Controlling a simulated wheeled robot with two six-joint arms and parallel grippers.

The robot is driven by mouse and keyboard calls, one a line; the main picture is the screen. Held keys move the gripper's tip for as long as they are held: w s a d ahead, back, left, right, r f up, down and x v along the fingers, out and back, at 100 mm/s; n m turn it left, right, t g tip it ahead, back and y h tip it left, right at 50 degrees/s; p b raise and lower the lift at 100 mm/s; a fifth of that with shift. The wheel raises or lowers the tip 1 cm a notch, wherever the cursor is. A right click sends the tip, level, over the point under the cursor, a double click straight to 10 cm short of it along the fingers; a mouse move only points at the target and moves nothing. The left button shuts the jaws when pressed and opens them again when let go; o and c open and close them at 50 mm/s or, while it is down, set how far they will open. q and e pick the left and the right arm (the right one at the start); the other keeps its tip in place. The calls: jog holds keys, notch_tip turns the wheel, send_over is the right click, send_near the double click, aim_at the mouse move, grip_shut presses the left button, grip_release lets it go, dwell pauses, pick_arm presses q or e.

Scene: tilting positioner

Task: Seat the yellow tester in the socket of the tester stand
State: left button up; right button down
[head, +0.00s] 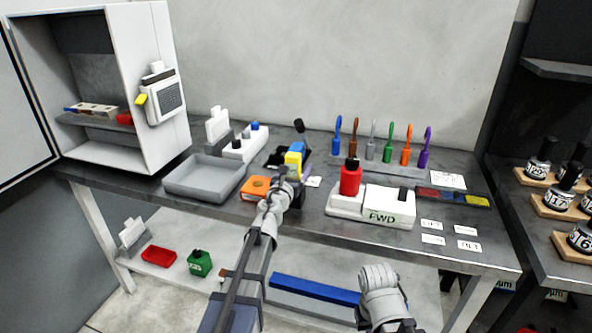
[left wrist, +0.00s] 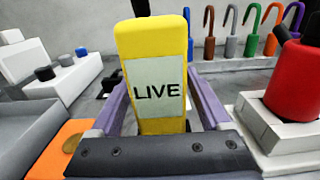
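The yellow tester (head: 293,159) is a tall block. In the left wrist view its face (left wrist: 157,92) carries a pale label reading LIVE, and it stands nearly upright, leaning a little. My left gripper (head: 290,173) has its purple fingers (left wrist: 158,95) on both sides of the tester, seemingly shut on it. The tester's lower end is hidden behind the gripper's dark crossbar. A blue piece and dark parts show just behind the tester in the head view; I cannot tell whether they are the tester stand, and no socket is visible. My right gripper is out of view beyond its arm at the bottom.
An orange block (head: 256,188) and a grey tray (head: 206,178) lie left of the gripper. A white FWD box (head: 390,204) with a red part (head: 351,176) is to the right. Several coloured hooks stand behind. An open cabinet (head: 150,90) is at left.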

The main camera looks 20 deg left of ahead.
pick_arm(q)
jog(key=shift+r, duration=0.1)
jog(key=shift+r, duration=0.15)
jog(key=s, duration=1.2)
jog(key=shift+a, duration=0.2)
